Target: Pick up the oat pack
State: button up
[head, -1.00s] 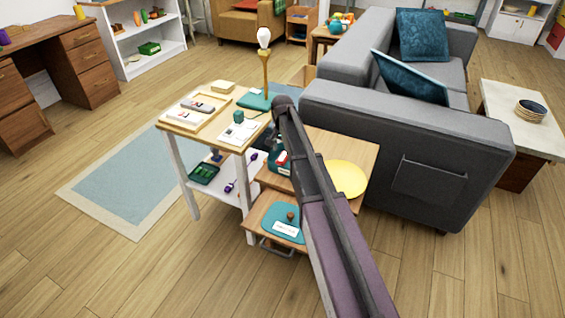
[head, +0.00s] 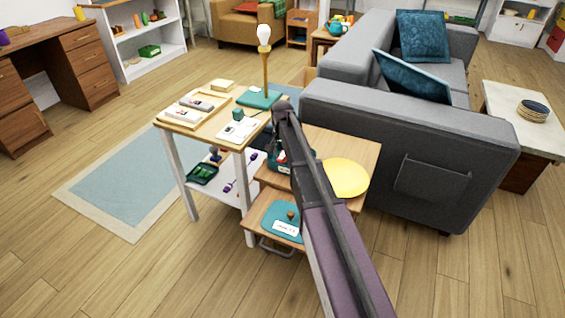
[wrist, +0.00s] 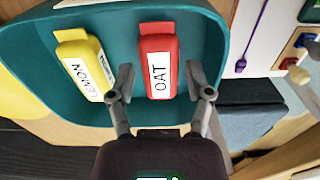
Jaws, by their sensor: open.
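The oat pack (wrist: 158,68) is a red pack with a white label reading OAT, seen in the wrist view. It lies in a teal tray (wrist: 215,50) beside a yellow pack labelled LEMON (wrist: 84,70). My gripper (wrist: 160,82) is open, with one finger on each side of the lower part of the oat pack. I cannot tell whether the fingers touch it. In the head view my arm hides most of the tray and the gripper.
A yellow round plate (head: 345,178) is right of my arm, on the wooden surface. A small side table (head: 208,130) with a lamp (head: 265,65) stands to the left. The grey sofa (head: 400,130) is to the right. Open floor lies in front.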

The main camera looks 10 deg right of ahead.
jog(key=shift+f+b, duration=0.5)
jog(key=shift+f, duration=0.35)
jog(key=shift+c, duration=0.2)
jog(key=c, duration=0.9)
